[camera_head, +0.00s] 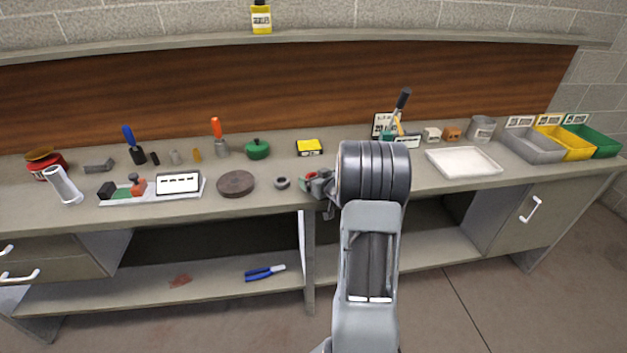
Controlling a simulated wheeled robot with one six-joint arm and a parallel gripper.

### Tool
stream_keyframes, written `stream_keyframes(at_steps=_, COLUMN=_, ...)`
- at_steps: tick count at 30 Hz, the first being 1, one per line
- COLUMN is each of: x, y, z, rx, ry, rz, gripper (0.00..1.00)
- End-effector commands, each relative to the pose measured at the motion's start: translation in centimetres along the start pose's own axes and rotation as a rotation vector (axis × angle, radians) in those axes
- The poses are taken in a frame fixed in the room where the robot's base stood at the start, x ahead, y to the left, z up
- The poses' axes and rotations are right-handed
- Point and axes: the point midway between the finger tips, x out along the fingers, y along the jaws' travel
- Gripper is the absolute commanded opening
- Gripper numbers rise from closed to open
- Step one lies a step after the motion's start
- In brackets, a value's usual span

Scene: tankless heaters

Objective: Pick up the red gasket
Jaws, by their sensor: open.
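I cannot make out a clear red gasket. A small red patch also shows beside a grey vise-like object (322,184) at the bench's front edge, partly covered by my arm. My arm rises from the bottom centre, its dark ribbed joint in front of the bench. My gripper is hidden behind the arm, so its jaws and their distance from anything do not show.
Blue-handled pliers (264,273) lie on the lower shelf. The bench (240,203) holds a brown disc (236,183), a dark ring (282,183), a parts tray (150,198), a white tray (463,162) and bins (533,146). The lower shelf is mostly clear.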

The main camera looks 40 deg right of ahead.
Motion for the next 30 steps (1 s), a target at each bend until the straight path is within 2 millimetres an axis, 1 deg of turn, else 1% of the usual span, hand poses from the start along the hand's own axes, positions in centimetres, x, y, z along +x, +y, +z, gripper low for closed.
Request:
stream_keyframes(at_steps=5, x=0.0, y=0.0, z=-0.02, rx=0.0, ry=0.0, rz=0.0, gripper=0.89)
stream_keyframes(at_steps=21, x=-0.02, y=-0.02, z=-0.02, rx=0.0, ry=0.0, rz=0.0, gripper=0.37)
stream_keyframes(at_steps=22, x=-0.02, y=-0.02, z=-0.02, rx=0.0, ry=0.0, rz=0.0, gripper=0.35)
stream_keyframes(at_steps=30, x=-0.07, y=0.0, z=-0.19, rx=-0.001, ry=0.001, rz=0.0, gripper=0.35)
